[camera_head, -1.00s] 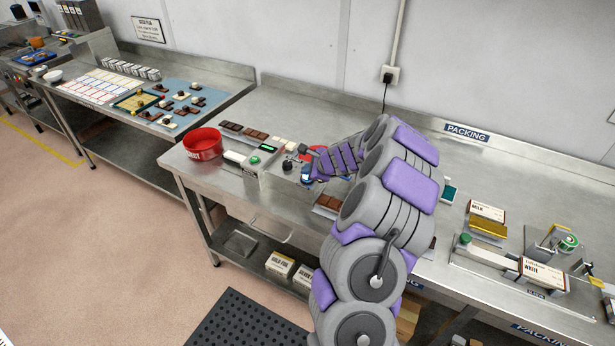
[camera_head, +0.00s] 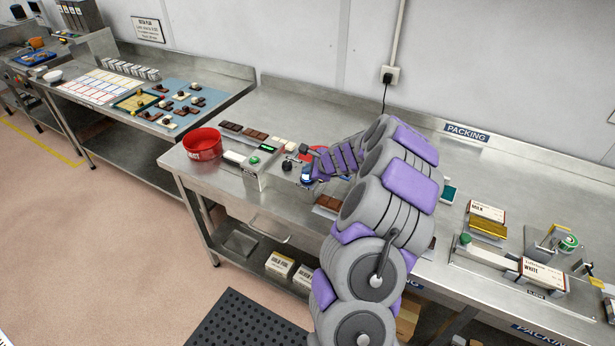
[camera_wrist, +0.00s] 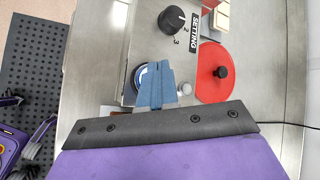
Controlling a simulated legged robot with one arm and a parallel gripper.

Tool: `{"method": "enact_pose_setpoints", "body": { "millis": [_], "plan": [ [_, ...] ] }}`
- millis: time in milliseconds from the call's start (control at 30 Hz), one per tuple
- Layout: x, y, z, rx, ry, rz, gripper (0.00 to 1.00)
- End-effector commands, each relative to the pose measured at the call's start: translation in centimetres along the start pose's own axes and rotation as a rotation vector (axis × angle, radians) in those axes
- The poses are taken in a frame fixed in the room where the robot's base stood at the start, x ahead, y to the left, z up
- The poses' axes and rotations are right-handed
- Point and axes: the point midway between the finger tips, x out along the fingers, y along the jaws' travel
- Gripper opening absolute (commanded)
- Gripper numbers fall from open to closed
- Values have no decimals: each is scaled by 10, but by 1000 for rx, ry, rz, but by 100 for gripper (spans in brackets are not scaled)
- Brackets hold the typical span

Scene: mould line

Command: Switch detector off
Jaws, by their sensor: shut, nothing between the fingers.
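A metal control panel (camera_wrist: 148,35) on the packing bench appears to be the detector's. It carries a dark knob (camera_wrist: 174,20) beside a "SETTING" label with numbers, and a blue round part (camera_wrist: 137,77) in a pale ring. In the head view, a box with a green display and green button (camera_head: 254,160) stands left of the knob (camera_head: 287,165). My gripper (camera_wrist: 157,66) is shut and empty, its blue-grey fingers over the blue part and hiding much of it. Whether they touch it I cannot tell. In the head view my gripper (camera_head: 308,174) is partly hidden by my wrist.
A red disc with a black knob (camera_wrist: 212,88) lies close right of my fingers in the wrist view. A red bowl (camera_head: 203,144) stands at the bench's left end. Chocolate bars (camera_head: 245,131) lie behind the box. Cartons and fixtures occupy the bench's right side.

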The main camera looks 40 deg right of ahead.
Motion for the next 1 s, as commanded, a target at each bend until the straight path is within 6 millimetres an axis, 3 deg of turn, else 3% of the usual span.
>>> {"method": "enact_pose_setpoints", "body": {
  "millis": [1000],
  "plan": [
    [4,6,-1,-1,0,1,0]
  ]
}}
